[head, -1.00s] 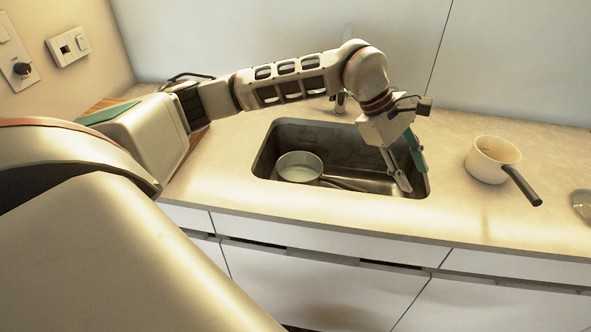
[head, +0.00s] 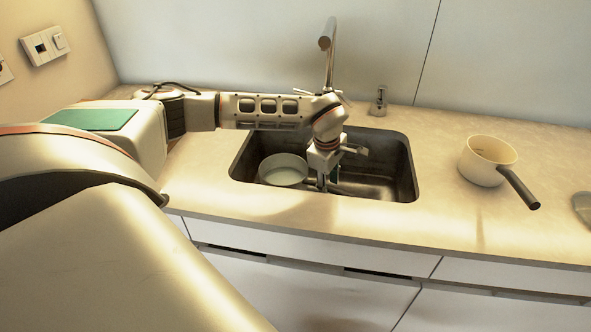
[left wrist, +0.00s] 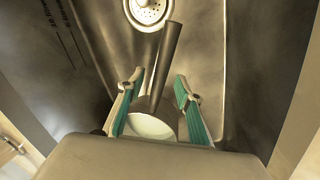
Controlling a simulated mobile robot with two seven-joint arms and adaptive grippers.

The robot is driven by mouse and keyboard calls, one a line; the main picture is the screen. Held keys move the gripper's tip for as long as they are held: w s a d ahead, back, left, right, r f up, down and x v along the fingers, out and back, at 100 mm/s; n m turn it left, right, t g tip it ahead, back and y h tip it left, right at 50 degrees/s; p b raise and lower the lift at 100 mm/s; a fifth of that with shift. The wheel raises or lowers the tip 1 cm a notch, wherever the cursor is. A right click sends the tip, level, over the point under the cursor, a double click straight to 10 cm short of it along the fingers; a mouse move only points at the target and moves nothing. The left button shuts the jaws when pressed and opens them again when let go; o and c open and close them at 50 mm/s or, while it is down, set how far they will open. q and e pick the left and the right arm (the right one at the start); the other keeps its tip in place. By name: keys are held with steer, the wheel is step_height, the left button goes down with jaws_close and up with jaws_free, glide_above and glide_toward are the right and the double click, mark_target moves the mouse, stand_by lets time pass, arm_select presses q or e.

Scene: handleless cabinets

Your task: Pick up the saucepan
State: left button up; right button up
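A metal saucepan (head: 284,170) with a pale inside sits in the left part of the sink (head: 386,187). Its handle points right, partly hidden behind my left gripper (head: 327,184). In the left wrist view, the saucepan (left wrist: 150,127) shows between the fingers, with its grey handle (left wrist: 166,62) running up toward the drain. My left gripper (left wrist: 159,84) is open, with one teal-padded finger on each side of the handle. Both fingers appear apart from it. My right gripper is in neither view.
A cream pot (head: 486,163) with a dark handle stands on the counter right of the sink. A faucet (head: 330,60) rises behind the sink, and a small dispenser (head: 379,102) stands to its right. A shiny round object (head: 583,206) is at the right edge.

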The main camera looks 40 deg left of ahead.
arm_select(q)
steer(key=shift+w+f, duration=0.25)
steer(key=shift+f, duration=0.9)
jaws_close()
steer(key=shift+w+r, duration=0.1)
steer(key=shift+r, duration=0.05)
steer(key=shift+r, duration=0.1)
